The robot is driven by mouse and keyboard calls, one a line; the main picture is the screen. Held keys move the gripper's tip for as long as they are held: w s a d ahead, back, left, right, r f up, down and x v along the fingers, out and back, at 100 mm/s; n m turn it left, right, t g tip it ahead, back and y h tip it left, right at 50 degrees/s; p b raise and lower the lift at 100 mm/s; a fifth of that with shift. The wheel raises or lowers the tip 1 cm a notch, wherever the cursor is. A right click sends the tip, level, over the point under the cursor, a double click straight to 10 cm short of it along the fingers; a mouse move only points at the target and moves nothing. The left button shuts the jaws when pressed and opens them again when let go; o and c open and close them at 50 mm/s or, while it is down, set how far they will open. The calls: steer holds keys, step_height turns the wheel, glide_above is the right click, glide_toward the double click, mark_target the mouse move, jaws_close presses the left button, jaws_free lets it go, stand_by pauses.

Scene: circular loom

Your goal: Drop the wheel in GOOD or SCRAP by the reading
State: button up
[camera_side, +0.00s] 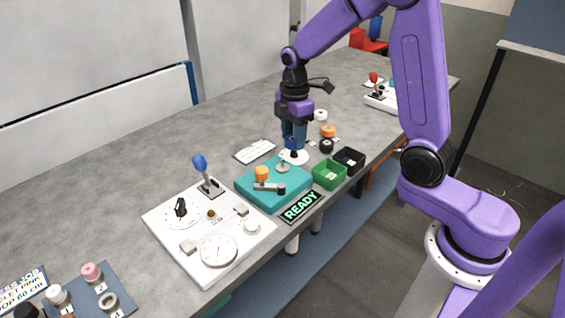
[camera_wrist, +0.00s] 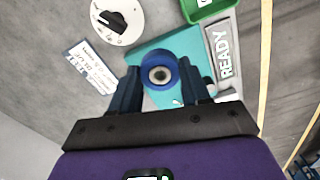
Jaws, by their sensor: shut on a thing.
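My gripper (camera_side: 292,146) is shut on a blue wheel (camera_wrist: 160,73), a ring with a pale inner ring and dark centre, seen between the fingers in the wrist view. In the side view the wheel is mostly hidden by the fingers, above a white disc (camera_side: 296,159) behind the teal fixture (camera_side: 246,187). I cannot tell whether wheel and disc touch. The display (camera_side: 300,206) reads READY and also shows in the wrist view (camera_wrist: 224,52). A green bin (camera_side: 329,176) and a black bin (camera_side: 350,161) stand right of the fixture; their labels are too small to read.
White, orange and black wheels (camera_side: 328,131) stand behind the bins. An orange piece (camera_side: 261,173) and metal arm are on the fixture. A white panel (camera_side: 170,233) with dials and a blue-knobbed lever stands front left. A printed card (camera_side: 255,151) lies behind the fixture.

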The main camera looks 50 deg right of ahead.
steer(key=s+d+r, duration=0.3)
steer(key=s+d, duration=0.2)
steer(key=d, duration=0.2)
steer(key=s+d+r, duration=0.3)
steer(key=s+d, duration=0.2)
steer(key=d, duration=0.3)
step_height(320, 180, down, 6)
steer(key=shift+w+f, duration=0.2)
steer(key=shift+w, duration=0.05)
steer(key=o, duration=1.3)
steer(key=shift+o, duration=0.2)
step_height(320, 180, up, 18)
steer(key=shift+f, duration=0.25)
